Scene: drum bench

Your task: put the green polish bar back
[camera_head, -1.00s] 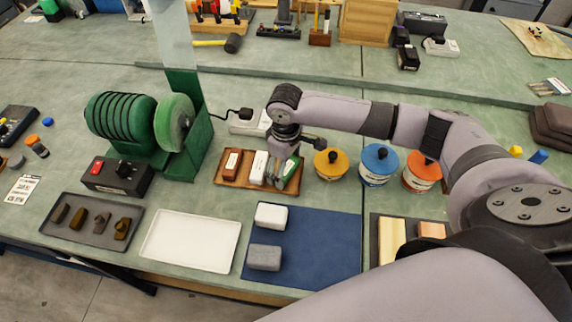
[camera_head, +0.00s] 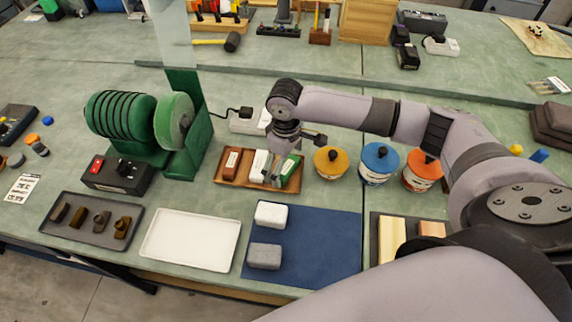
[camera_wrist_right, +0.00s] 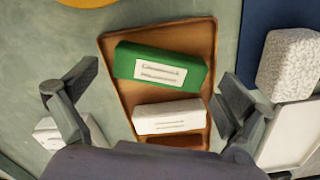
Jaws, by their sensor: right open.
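The green polish bar (camera_head: 291,172) lies in the right end of the wooden tray (camera_head: 224,183), its white label up. In the right wrist view the green bar (camera_wrist_right: 150,65) lies flat in the tray (camera_wrist_right: 119,97), beside a white bar (camera_wrist_right: 170,117). My right gripper (camera_head: 283,158) is just above the tray's right end. In the right wrist view my right gripper (camera_wrist_right: 160,76) is open, its fingers spread apart on either side of the tray and clear of the bar. In the head view the gripper partly hides the green bar. My left gripper is out of view.
A red-brown bar (camera_head: 231,162) shares the tray. The green buffing machine (camera_head: 184,160) stands to the left. Yellow (camera_head: 331,162), blue (camera_head: 379,164) and orange-lidded (camera_head: 421,171) tins stand to the right. A white tray (camera_head: 190,240) and blue mat (camera_head: 310,250) lie in front.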

